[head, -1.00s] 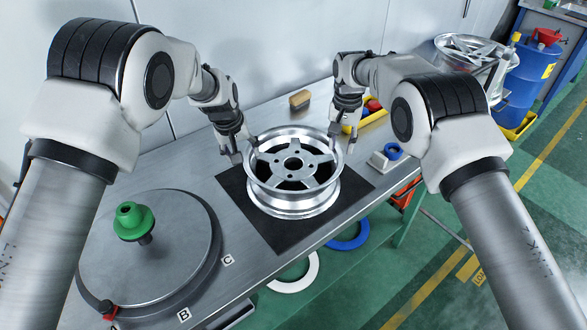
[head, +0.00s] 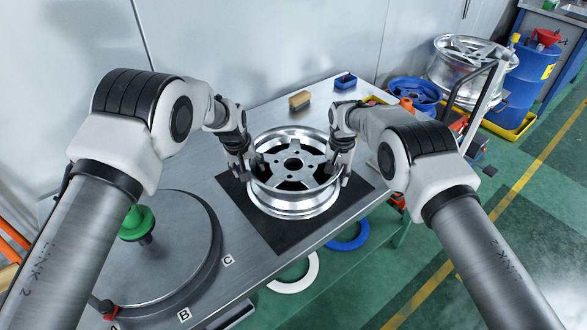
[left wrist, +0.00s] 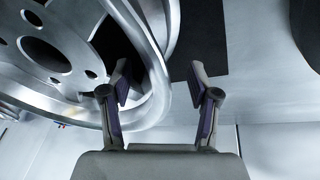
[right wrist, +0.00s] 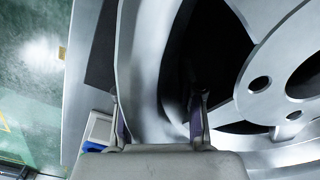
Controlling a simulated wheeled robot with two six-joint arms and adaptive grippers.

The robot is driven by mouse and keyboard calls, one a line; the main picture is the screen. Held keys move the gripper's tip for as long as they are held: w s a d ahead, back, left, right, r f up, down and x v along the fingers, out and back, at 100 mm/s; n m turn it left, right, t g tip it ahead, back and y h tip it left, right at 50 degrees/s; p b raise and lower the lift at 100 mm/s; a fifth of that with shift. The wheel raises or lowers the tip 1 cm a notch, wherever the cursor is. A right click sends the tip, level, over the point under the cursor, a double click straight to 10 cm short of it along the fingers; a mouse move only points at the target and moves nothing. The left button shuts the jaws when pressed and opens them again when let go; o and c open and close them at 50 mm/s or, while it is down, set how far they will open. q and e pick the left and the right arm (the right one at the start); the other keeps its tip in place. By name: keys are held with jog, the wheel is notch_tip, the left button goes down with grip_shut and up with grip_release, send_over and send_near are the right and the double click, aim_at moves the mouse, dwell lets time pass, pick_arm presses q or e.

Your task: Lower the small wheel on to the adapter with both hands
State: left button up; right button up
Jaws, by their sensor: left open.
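The small wheel (head: 293,205) is a silver spoked rim lying flat on a black mat (head: 275,233). My left gripper (head: 248,172) is open at the wheel's left rim; in the left wrist view (left wrist: 163,80) the rim edge lies between its fingers, closer to one. My right gripper (head: 338,172) is at the right rim; in the right wrist view (right wrist: 158,112) its fingers stand on either side of the rim wall, but contact is unclear. A green adapter-like piece (head: 137,222) stands on a round grey plate (head: 180,250) at the left, partly hidden by my left arm.
A brown block (head: 300,99) and a blue box (head: 345,81) lie toward the table's back. White (head: 293,272) and blue (head: 348,236) rings are on the floor. A larger wheel (head: 470,65), blue drum (head: 535,65) and trolley stand at the right.

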pick_arm(q)
jog(key=c, duration=0.5)
pick_arm(e)
jog(key=c, duration=0.6)
pick_arm(q)
grip_shut()
pick_arm(e)
grip_shut()
pick_arm(q)
jog(key=shift+r, duration=0.2)
pick_arm(e)
jog(key=shift+r, duration=0.2)
